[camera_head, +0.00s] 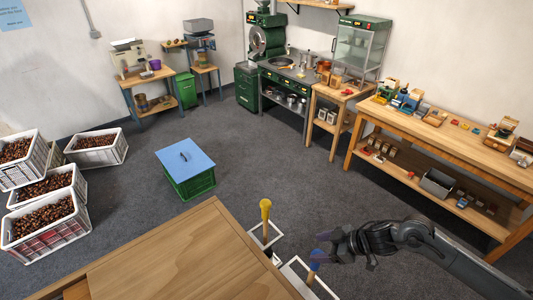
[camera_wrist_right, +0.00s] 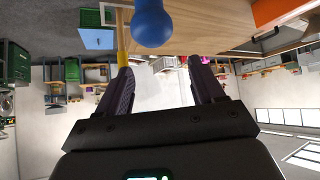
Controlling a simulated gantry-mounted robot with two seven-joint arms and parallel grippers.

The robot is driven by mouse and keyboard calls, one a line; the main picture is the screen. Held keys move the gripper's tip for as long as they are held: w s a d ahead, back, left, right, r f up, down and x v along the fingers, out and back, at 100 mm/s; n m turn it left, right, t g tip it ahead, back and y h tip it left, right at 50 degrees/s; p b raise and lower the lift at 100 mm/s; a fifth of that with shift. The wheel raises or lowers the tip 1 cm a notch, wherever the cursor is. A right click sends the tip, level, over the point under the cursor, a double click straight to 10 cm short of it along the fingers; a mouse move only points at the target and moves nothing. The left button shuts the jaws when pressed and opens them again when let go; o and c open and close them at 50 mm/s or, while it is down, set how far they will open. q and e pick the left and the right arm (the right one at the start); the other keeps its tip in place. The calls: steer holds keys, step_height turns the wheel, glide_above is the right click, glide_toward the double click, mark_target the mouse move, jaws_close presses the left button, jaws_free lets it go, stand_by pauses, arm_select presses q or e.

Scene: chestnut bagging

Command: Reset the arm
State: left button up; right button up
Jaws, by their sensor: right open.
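My right arm comes in from the lower right of the head view. Its dark right gripper (camera_head: 322,248) is beside the table's right edge. In the right wrist view the right gripper (camera_wrist_right: 160,68) has its two fingers spread with nothing between them. A blue rounded knob (camera_head: 314,258) is just below the gripper in the head view. The blue knob (camera_wrist_right: 152,22) also shows beyond the fingertips in the wrist view, apart from them. A yellow-topped handle (camera_head: 265,208) stands upright in a white frame to the left. My left gripper is not in view.
A wooden table (camera_head: 190,255) fills the bottom centre, its top clear where seen. A green crate with a blue lid (camera_head: 185,165) stands on the floor. Crates of chestnuts (camera_head: 48,220) are at the left. A long workbench (camera_head: 450,145) with small goods is at the right.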

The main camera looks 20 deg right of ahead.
steer(key=s+a+f+m+t+h, duration=0.1)
steer(key=s+a+f+t+h, duration=0.2)
steer(key=a, duration=0.9)
steer(key=s+d+m+g+h, duration=0.1)
steer(key=s+m+g, duration=0.2)
steer(key=s, duration=0.7)
steer(key=s+d+f+m+g+h, duration=0.1)
steer(key=s+m+g+h, duration=0.1)
steer(key=s, duration=0.7)
steer(key=shift+s+d+m+g, duration=0.25)
steer(key=shift+s+m+g, duration=0.15)
steer(key=shift+m, duration=0.3)
steer(key=shift+w+f, duration=0.1)
